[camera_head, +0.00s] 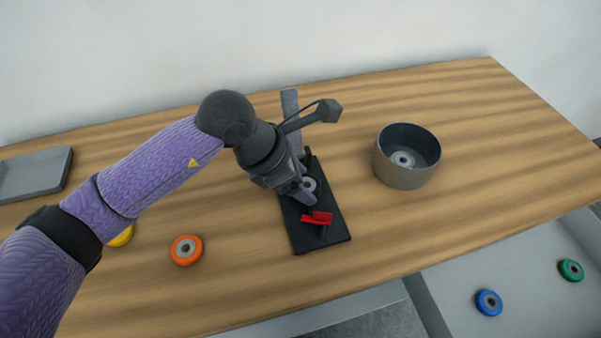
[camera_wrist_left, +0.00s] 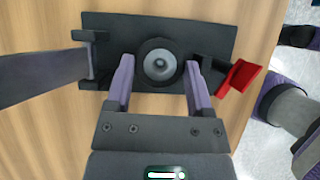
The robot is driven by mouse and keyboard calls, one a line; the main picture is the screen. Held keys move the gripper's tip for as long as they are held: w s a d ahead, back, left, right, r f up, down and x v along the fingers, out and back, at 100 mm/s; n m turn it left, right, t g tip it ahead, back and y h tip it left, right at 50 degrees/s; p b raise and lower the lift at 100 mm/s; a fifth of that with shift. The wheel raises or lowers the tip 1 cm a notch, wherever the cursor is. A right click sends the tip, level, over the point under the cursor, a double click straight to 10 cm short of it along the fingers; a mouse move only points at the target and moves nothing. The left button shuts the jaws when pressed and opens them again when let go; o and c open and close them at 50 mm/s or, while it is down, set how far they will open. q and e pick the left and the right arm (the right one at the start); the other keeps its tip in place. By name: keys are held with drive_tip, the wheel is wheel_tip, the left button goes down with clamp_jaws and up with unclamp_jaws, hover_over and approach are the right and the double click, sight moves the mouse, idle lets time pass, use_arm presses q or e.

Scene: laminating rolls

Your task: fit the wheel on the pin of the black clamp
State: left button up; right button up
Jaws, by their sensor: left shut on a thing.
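The black clamp has a flat dark base plate (camera_head: 330,232) on the wooden table and a red handle (camera_head: 318,218) at its near end. The handle also shows in the wrist view (camera_wrist_left: 238,77). My left gripper (camera_wrist_left: 160,68) is low over the base plate and shut on a dark wheel with a grey hub (camera_wrist_left: 160,65). The hub shows beside the fingers in the head view (camera_head: 310,184). The wheel hides the pin, so I cannot tell whether the wheel is around it.
A grey bar (camera_head: 290,105) rises at the clamp's far end. A round grey bowl (camera_head: 404,178) with a grey round part inside stands right. Orange (camera_head: 186,250) and yellow (camera_head: 122,238) wheels lie left, near a grey tray (camera_head: 35,174). Blue (camera_head: 489,303) and green (camera_head: 571,270) wheels lie lower right.

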use_arm(q)
drive_tip(key=shift+f, duration=0.2)
use_arm(e)
drive_tip(key=shift+s+f, duration=0.15)
drive_tip(key=shift+s, duration=0.25)
use_arm(q)
drive_tip(key=o, duration=1.2)
use_arm(e)
drive_tip(key=shift+w, duration=0.2)
drive_tip(key=shift+w, duration=0.1)
use_arm(q)
drive_tip(key=shift+a+r, duration=0.1)
drive_tip(key=shift+r, duration=0.2)
drive_tip(key=p+v, duration=0.2)
drive_tip(key=v, duration=0.7)
drive_tip(key=shift+a+r, duration=0.1)
drive_tip(key=shift+a, duration=0.05)
use_arm(e)
drive_tip(key=shift+w+a+r, duration=0.3)
drive_tip(key=shift+a+r, duration=0.15)
drive_tip(key=shift+r, duration=0.15)
drive_tip(key=shift+w+a+r, duration=0.3)
drive_tip(key=shift+a+r, duration=0.1)
drive_tip(key=shift+r, duration=0.15)
